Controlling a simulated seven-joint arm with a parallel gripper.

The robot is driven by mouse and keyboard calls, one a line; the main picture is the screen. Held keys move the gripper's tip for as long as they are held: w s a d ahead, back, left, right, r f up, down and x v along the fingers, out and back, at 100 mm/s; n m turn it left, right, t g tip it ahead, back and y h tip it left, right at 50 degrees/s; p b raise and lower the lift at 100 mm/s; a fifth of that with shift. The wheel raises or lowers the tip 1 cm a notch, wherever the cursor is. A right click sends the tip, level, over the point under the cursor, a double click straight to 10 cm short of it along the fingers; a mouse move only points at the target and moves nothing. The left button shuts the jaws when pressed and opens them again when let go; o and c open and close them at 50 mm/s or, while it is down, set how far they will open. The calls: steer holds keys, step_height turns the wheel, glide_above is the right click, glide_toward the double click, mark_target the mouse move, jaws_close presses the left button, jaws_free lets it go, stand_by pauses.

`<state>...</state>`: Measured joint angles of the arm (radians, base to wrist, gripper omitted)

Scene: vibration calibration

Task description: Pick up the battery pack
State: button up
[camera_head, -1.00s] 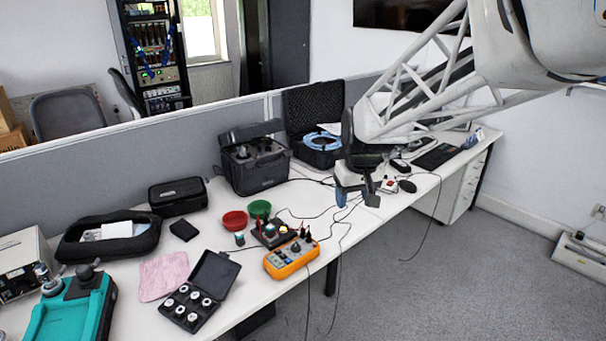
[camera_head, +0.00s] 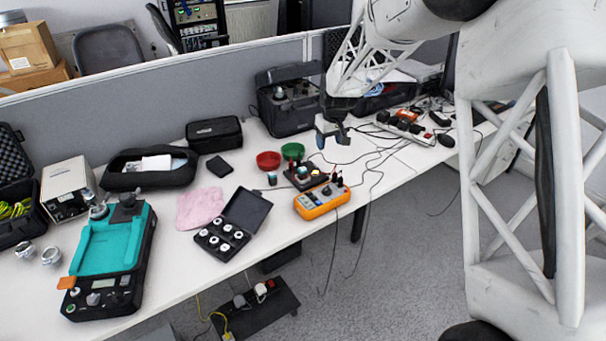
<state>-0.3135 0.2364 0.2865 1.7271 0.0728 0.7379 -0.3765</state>
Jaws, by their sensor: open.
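A small flat black block (camera_head: 219,166) lies on the white table below the black zipped case. It may be the battery pack, but I cannot tell for sure at this size. My gripper (camera_head: 332,137) is open and empty. It hangs fingers down above the table near the big black open case, right of the block and well apart from it. Nothing covers the block.
Around the block are a black pouch (camera_head: 150,168), a pink cloth (camera_head: 200,207), a red bowl (camera_head: 268,161), a green bowl (camera_head: 293,151) and an orange meter (camera_head: 322,201). Cables trail off the table's front edge. A teal device (camera_head: 110,240) stands left.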

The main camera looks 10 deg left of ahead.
steer(key=n, duration=0.2)
glide_above(303, 169)
steer(key=f, duration=1.1)
steer(key=shift+s+d+f, duration=0.15)
steer(key=shift+d+f, duration=0.05)
steer(key=shift+a+f, duration=0.15)
steer(key=shift+f, duration=1.15)
steer(key=shift+w+a+f, duration=0.1)
steer(key=shift+w+f, duration=0.05)
steer(key=shift+f, duration=1.15)
steer(key=shift+w+a+f, duration=0.1)
steer(key=shift+w+f, duration=0.05)
steer(key=shift+f, duration=1.1)
steer(key=c, duration=1.1)
